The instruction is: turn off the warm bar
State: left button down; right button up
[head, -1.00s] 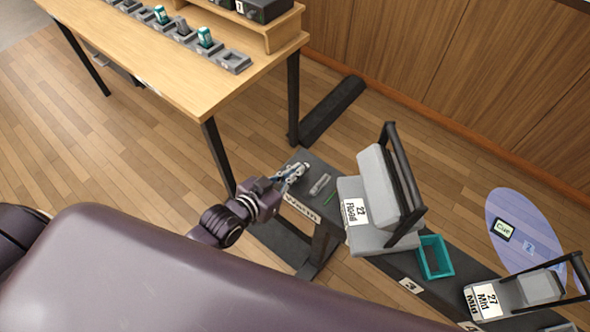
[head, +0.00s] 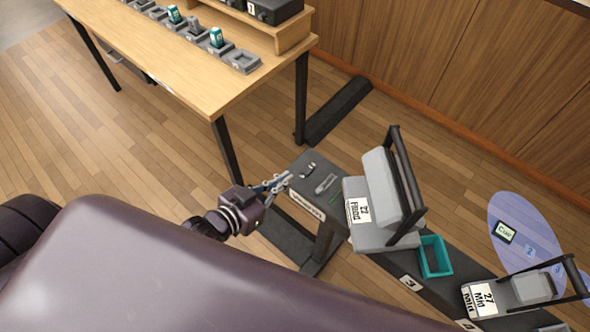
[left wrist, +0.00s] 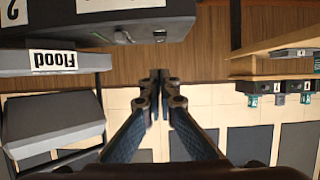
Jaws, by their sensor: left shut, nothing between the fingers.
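I cannot pick out a warm bar by label. My left gripper (head: 283,182) is shut and empty, just off the near-left end of the dark bench (head: 300,167). In the left wrist view its fingertips (left wrist: 160,76) meet, with nothing between them. A second lamp marked 27 Mid (head: 520,292) stands farther right. A row of grey holders (head: 243,61), some with teal pieces (head: 216,38), runs along the wooden desk. My right gripper is out of view.
Small light pieces (head: 309,169), a grey piece (head: 325,184) and a green stick lie on the bench end. A teal bin (head: 435,256) sits beside the flood lamp. The wooden desk (head: 165,65) stands behind left. Bare floor (head: 100,150) lies between.

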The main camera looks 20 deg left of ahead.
pick_arm(q)
jog(key=shift+f+v, duration=0.15)
jog(key=shift+v, duration=0.55)
jog(key=shift+f+v, duration=0.1)
jog(key=shift+v, duration=0.6)
jog(key=shift+s, duration=0.1)
